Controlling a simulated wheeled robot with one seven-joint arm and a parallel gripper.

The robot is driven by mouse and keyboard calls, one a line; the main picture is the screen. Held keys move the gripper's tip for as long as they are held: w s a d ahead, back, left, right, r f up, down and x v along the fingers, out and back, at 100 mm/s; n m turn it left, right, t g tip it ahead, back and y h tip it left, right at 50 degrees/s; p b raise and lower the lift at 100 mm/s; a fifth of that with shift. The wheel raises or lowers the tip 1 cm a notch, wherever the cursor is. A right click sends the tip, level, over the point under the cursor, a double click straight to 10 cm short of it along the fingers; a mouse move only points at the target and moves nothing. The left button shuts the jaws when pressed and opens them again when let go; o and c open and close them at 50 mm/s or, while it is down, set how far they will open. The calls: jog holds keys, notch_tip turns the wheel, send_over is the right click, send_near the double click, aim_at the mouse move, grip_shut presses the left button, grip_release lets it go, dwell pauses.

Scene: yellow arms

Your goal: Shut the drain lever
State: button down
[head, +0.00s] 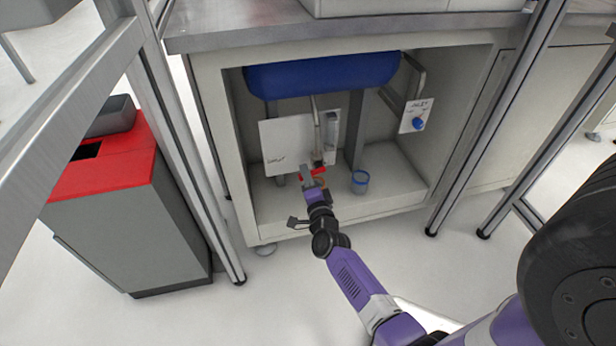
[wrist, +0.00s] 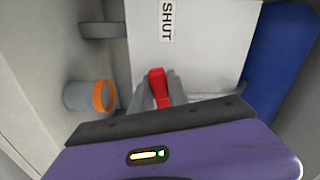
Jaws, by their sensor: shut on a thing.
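The red drain lever (head: 318,172) sits at the lower front of the white panel (head: 283,142) inside the cabinet. It lies roughly sideways in the head view. In the wrist view the red lever (wrist: 158,86) stands between my grey fingers, which touch or nearly touch both its sides. My gripper (head: 307,174) is shut on the lever; in the wrist view the gripper (wrist: 158,95) hides the lever's lower part. The panel (wrist: 195,60) carries a "SHUT" label (wrist: 167,20) near the lever in the wrist view.
A blue tank (head: 320,75) hangs above the panel. A small sign with a blue knob (head: 418,124) is at right. Cabinet walls enclose the space.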

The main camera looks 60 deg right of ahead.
jog(key=shift+r+m, duration=0.25)
jog(key=shift+m, duration=0.4)
jog(key=shift+r+m, duration=0.2)
jog(key=shift+m, duration=0.45)
jog(key=c, duration=1.3)
grip_release()
jog(key=shift+r, duration=0.1)
jog(key=shift+p+v, duration=1.35)
jog(key=shift+v, duration=2.6)
